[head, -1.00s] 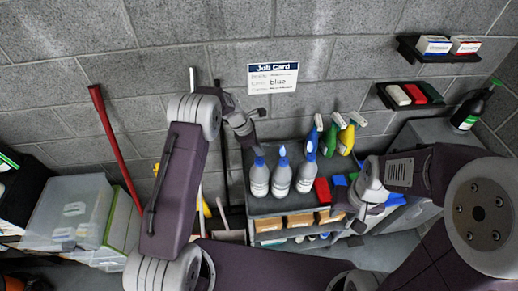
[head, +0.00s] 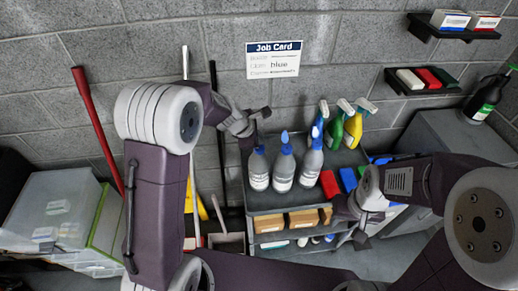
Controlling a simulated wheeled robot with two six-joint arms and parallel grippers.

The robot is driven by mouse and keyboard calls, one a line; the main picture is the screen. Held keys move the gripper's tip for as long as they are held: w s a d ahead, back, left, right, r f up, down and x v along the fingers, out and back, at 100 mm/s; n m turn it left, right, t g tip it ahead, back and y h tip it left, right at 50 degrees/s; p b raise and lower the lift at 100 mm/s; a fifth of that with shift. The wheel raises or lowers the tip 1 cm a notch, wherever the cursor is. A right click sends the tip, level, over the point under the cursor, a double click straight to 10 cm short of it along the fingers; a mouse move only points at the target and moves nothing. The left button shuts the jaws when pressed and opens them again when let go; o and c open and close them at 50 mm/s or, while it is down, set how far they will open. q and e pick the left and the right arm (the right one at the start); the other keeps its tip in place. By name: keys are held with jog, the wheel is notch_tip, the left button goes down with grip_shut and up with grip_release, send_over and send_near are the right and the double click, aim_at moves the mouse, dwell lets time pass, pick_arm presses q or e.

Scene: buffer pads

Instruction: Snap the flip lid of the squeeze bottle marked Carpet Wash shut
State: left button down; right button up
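Three pale squeeze bottles with blue caps stand upright in a row on the grey cart top: a left bottle (head: 259,173), a middle bottle (head: 284,170) and a right bottle (head: 311,165). Their labels are too small to read, so I cannot tell which is Carpet Wash. The left bottle's cap looks low; blue parts stand up on the middle and right ones. My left gripper (head: 260,125) is open and empty, above and slightly left of the left bottle, apart from it. My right gripper (head: 347,226) seems open and empty at the cart's front right.
Spray bottles (head: 354,126) stand behind the squeeze bottles. Red (head: 330,184) and blue (head: 348,179) pads lie to their right. The grey cart (head: 268,201) has cardboard bins below.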

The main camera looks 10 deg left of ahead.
pick_arm(q)
jog(key=f+t+b, duration=0.1)
jog(key=b, duration=0.2)
jog(key=shift+s+d+b, duration=0.1)
jog(key=shift+s+b, duration=0.2)
jog(key=shift+s, duration=0.05)
jog(key=shift+s+r+t+b, duration=0.1)
jog(key=shift+r+t+b, duration=0.1)
jog(key=shift+t+b, duration=0.3)
pick_arm(e)
notch_tip(320, 180, down, 7)
jog(key=shift+r, duration=0.2)
pick_arm(q)
jog(key=c, duration=1.6)
grip_release()
pick_arm(e)
jog(key=shift+r, duration=0.1)
